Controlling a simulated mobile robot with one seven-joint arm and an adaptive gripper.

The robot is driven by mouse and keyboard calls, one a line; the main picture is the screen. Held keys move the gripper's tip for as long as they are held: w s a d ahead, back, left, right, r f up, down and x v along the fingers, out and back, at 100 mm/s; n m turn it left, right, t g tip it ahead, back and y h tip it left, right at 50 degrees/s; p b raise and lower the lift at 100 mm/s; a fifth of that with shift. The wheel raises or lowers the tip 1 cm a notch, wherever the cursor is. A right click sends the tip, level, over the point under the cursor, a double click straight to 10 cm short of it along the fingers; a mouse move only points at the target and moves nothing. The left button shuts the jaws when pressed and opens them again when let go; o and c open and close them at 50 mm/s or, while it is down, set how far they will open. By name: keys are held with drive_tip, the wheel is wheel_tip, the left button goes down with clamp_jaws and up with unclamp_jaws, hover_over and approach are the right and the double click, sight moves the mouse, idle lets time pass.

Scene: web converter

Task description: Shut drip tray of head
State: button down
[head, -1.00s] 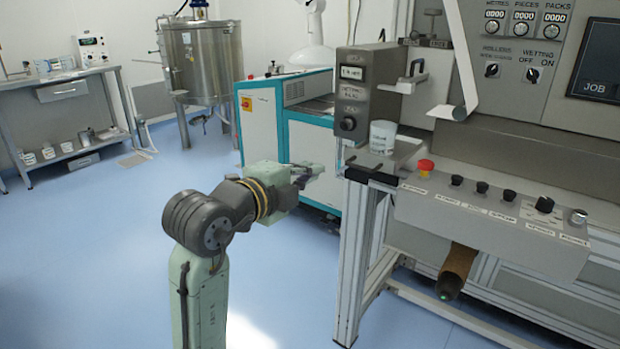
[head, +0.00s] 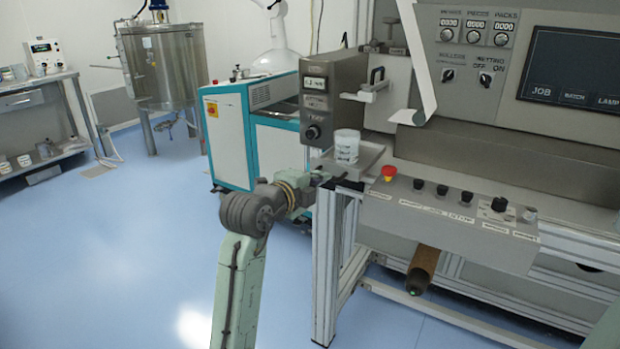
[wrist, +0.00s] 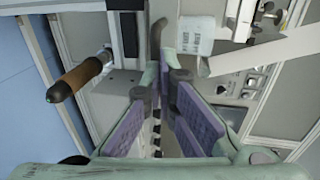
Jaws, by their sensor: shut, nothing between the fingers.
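The wetting head is a grey box (head: 330,125) with a small display and a black knob, in the head view. Its drip tray (head: 368,160) is a shallow grey tray sticking out below it, with a white labelled cup (head: 346,147) standing on it. The cup also shows at the top of the wrist view (wrist: 194,36). My gripper (head: 320,177) is shut and empty at the tray's near left end, very close to it. I cannot tell whether they touch. In the wrist view my gripper (wrist: 166,84) shows its purple pads.
The control panel with a red stop button (head: 389,172) lies just right of the tray. A brown roller end (head: 422,270) sticks out below it. An aluminium frame leg (head: 325,270) stands under the tray. Blue floor (head: 120,250) is free to the left.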

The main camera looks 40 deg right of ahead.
sight(343, 155)
drive_tip(key=shift+d, duration=0.15)
drive_tip(key=r+x, duration=0.1)
drive_tip(key=x, duration=0.4)
drive_tip(key=r+b+x, duration=0.1)
drive_tip(key=x, duration=0.8)
drive_tip(key=shift+w+d+r+b, duration=0.35)
drive_tip(key=shift+d, duration=0.15)
drive_tip(key=shift+r, duration=0.1)
